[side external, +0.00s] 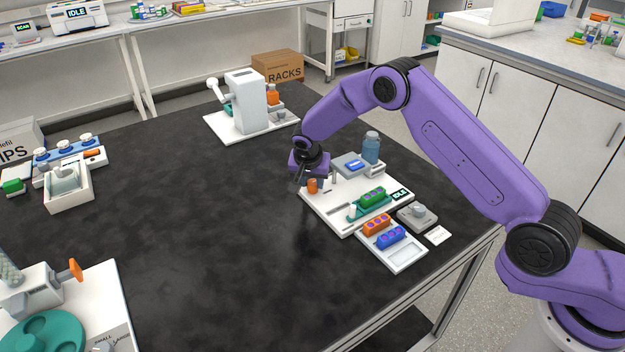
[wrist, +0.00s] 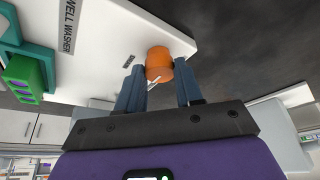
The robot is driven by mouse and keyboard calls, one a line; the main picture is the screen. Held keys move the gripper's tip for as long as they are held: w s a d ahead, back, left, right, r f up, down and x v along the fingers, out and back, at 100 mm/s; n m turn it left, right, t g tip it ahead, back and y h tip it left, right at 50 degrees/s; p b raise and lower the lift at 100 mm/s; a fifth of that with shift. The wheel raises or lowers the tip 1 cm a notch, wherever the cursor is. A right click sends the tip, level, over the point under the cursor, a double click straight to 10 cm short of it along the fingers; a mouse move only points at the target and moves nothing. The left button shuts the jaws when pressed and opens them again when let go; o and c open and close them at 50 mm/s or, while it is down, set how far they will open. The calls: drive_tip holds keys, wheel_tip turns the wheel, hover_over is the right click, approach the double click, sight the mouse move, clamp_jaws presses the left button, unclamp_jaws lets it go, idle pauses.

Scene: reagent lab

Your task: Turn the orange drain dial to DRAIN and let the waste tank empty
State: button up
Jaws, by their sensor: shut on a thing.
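The orange drain dial (side external: 312,186) stands at the left corner of the white well washer base (side external: 337,215). In the wrist view the dial (wrist: 159,62) sits between the tips of my two dark fingers, with a thin white pointer beneath it. My gripper (side external: 301,182) is low over that corner, shut on the dial; it also shows in the wrist view (wrist: 159,84). A small dark label (wrist: 128,61) is beside the dial, too small to read. A blue-grey bottle (side external: 371,148) stands at the base's back; I cannot tell whether it is the waste tank.
A tray with orange and blue racks (side external: 404,258) lies in front, beside a grey device (side external: 417,216). A white machine (side external: 245,103) stands behind.

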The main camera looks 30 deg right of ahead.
drive_tip(key=shift+s, duration=0.1)
idle(0.3)
drive_tip(key=o, duration=0.8)
drive_tip(key=shift+c, duration=0.2)
drive_tip(key=shift+a+r, duration=0.2)
drive_tip(key=shift+r, duration=0.25)
drive_tip(key=v, duration=1.6)
drive_tip(key=shift+r, duration=0.2)
